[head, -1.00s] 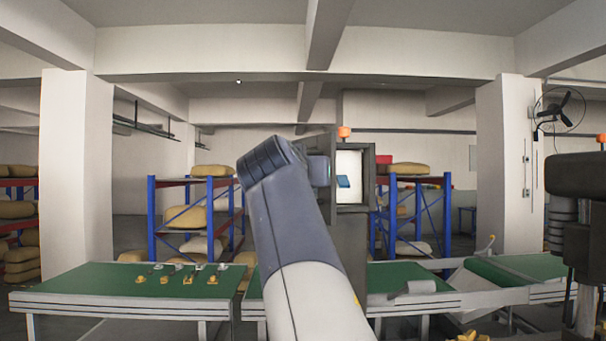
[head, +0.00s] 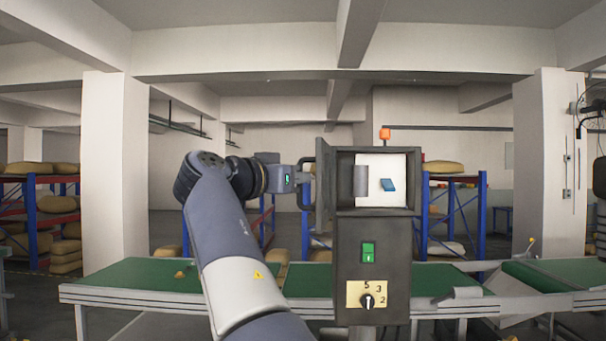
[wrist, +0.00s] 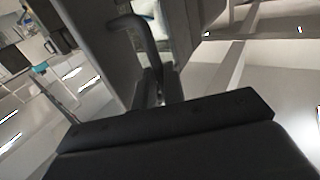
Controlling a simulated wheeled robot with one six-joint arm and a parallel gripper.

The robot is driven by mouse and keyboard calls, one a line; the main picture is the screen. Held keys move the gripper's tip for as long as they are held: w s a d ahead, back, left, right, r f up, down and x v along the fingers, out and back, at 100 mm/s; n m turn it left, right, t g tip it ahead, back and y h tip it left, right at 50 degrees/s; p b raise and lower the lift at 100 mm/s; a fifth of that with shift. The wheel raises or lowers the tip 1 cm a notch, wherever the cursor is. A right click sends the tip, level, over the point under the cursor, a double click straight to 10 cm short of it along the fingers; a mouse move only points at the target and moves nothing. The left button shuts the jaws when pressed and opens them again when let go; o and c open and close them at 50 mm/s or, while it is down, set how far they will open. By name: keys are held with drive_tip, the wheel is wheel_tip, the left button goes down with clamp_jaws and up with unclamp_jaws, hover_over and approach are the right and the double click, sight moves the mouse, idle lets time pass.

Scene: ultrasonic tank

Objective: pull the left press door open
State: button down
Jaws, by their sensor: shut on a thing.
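The press (head: 372,240) is a dark grey cabinet with a white-lined chamber (head: 372,168), seen right of centre in the head view. Its door (head: 322,185) stands open at the chamber's left side, swung out and seen nearly edge-on. A dark bar handle (head: 301,190) sticks out from the door's left face. My gripper (head: 300,181) is shut on this handle. In the wrist view the dark handle (wrist: 146,38) runs down between my two fingers (wrist: 160,88).
The press front has a green switch (head: 368,253) and a yellow dial plate (head: 367,294); an orange lamp (head: 385,134) sits on top. Green-topped benches (head: 130,275) stand behind, with blue racks (head: 480,220) of sacks beyond. A dark machine part (head: 599,190) is at the right edge.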

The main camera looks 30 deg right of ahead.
drive_tip(key=shift+w, duration=0.1)
idle(0.3)
drive_tip(key=c, duration=1.9)
unclamp_jaws()
drive_tip(key=shift+c, duration=0.2)
drive_tip(key=o, duration=0.3)
drive_tip(key=shift+w+d+f, duration=0.15)
drive_tip(key=shift+w+d, duration=0.15)
drive_tip(key=shift+d, duration=0.2)
drive_tip(key=shift+o, duration=0.7)
drive_tip(key=shift+s+a, duration=0.1)
drive_tip(key=shift+a, duration=0.05)
drive_tip(key=b+v, duration=0.2)
drive_tip(key=v, duration=0.9)
drive_tip(key=p+x, duration=0.1)
drive_tip(key=x, duration=1)
drive_tip(key=shift+s+p, duration=0.2)
drive_tip(key=shift+p, duration=0.2)
